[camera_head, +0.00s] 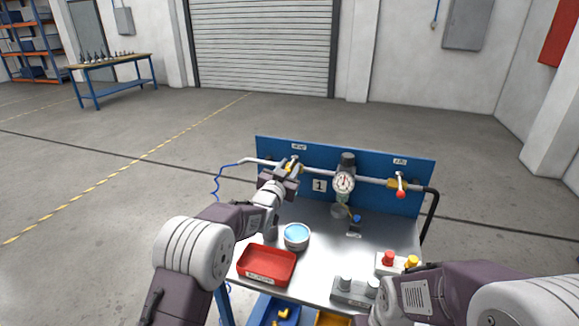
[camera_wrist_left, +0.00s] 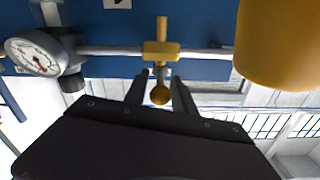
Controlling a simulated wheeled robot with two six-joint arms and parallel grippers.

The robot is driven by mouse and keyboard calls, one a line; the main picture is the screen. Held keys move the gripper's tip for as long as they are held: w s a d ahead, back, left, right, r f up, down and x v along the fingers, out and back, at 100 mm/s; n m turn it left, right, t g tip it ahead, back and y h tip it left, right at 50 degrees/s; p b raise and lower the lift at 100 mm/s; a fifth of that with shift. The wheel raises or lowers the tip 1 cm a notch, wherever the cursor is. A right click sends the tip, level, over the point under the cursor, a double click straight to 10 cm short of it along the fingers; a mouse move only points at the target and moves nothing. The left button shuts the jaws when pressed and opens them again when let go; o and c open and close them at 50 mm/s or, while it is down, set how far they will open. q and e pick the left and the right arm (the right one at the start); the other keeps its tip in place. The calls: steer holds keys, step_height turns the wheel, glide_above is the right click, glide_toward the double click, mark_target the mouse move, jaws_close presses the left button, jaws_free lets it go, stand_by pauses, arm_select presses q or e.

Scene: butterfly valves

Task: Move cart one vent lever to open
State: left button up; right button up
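Cart one (camera_head: 318,185) has a blue back panel with a "1" plate and a pipe running across it. The left valve (camera_head: 293,166) sits on the pipe under a small label too small to read. In the left wrist view the brass valve body (camera_wrist_left: 160,50) is on the pipe, with a round brass-coloured knob (camera_wrist_left: 160,95) below it. My left gripper (camera_head: 283,183) is at this valve. In the left wrist view its fingers (camera_wrist_left: 161,88) stand on either side of the knob, with narrow gaps. A large yellow rounded part (camera_wrist_left: 280,40) is close to the camera.
A gauge (camera_head: 343,183) stands mid-pipe; a red-tipped lever (camera_head: 400,192) is on the right valve. The cart top holds a red tray (camera_head: 266,265), a round bowl (camera_head: 296,236) and a button box (camera_head: 388,262). Open floor surrounds the cart.

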arm_select(q)
steer(key=shift+w, duration=0.15)
jaws_close()
stand_by(1.4)
